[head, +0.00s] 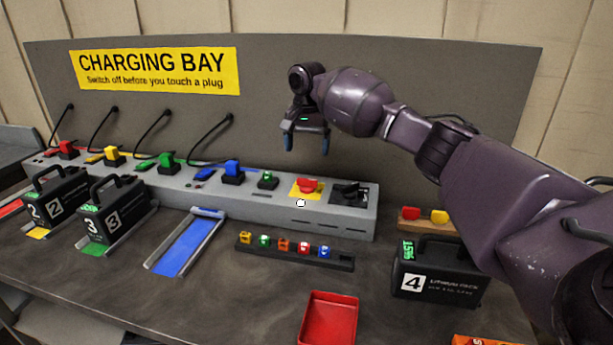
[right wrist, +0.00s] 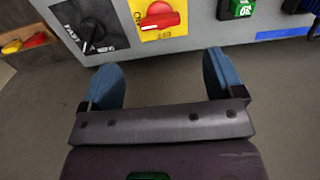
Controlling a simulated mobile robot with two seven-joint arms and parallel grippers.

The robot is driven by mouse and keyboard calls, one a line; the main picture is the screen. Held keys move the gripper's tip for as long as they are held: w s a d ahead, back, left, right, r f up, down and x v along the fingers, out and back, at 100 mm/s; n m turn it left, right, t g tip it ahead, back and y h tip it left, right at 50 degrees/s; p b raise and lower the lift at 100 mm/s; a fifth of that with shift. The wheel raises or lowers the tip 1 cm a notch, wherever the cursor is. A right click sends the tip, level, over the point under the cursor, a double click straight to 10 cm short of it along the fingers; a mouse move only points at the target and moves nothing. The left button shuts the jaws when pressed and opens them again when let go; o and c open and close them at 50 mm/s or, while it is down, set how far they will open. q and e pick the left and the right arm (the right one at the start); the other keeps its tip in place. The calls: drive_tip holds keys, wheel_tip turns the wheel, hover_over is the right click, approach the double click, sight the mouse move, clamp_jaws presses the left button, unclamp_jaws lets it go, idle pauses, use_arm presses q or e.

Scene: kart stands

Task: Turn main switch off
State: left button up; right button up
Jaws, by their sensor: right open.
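A red rotary switch (head: 307,186) sits on a yellow plate at the right part of the grey charging strip. In the right wrist view the red switch (right wrist: 160,20) is at the top, its handle lying roughly across the picture, with partly readable lettering on the plate. A black rotary knob (head: 349,191) on a dark plate is just right of it; the knob also shows in the right wrist view (right wrist: 90,32). My right gripper (head: 307,146) is open and empty, above the strip and apart from the red switch. My left gripper is out of view.
Red, yellow, green and blue plugs line the strip (head: 285,202) to the left. Battery packs (head: 108,212) stand at left, and pack 4 (head: 440,275) at right. A red tray (head: 329,318) and a rack of small colored pieces (head: 295,252) are in front.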

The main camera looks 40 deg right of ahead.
sight(307, 179)
wheel_tip(307, 179, down, 10)
drive_tip(key=shift+r+b, duration=0.1)
drive_tip(key=shift+b, duration=0.75)
drive_tip(key=shift+r, duration=0.1)
drive_tip(key=c, duration=0.9)
